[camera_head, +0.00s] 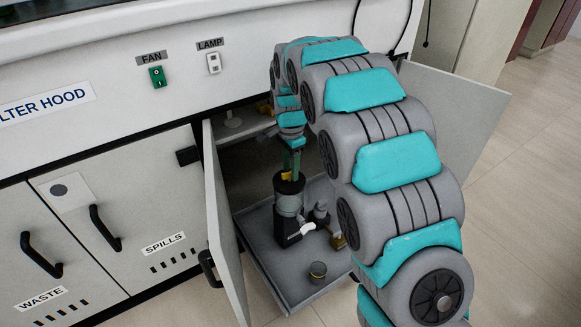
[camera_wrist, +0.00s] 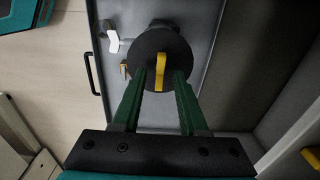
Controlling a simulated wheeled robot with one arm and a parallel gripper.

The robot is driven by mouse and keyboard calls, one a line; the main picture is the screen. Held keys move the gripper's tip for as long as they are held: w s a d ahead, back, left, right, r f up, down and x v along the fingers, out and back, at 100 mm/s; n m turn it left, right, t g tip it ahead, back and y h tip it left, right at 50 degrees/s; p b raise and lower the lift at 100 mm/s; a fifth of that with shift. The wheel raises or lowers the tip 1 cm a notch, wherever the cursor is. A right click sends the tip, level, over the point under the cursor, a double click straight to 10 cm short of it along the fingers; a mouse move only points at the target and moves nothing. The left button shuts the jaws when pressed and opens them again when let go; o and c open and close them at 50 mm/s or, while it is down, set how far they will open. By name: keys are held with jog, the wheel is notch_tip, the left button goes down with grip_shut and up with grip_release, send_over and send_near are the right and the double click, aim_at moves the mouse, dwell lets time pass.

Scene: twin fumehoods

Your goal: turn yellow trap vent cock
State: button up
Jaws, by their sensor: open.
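The yellow vent cock (camera_head: 286,176) sits on the black round top of the grey trap (camera_head: 289,203) inside the open cabinet. In the wrist view the cock (camera_wrist: 160,70) is a narrow upright bar on the black disc (camera_wrist: 172,46). My gripper (camera_head: 291,164) points down at the trap's top. In the wrist view its two green fingers (camera_wrist: 160,78) are open, one on each side of the yellow bar, with a gap on both sides. Whether either fingertip touches the disc cannot be told.
An open cabinet door (camera_head: 226,230) stands at the left, another (camera_head: 480,115) at the right. A shelf (camera_head: 245,133) lies behind my gripper.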

grip_shut()
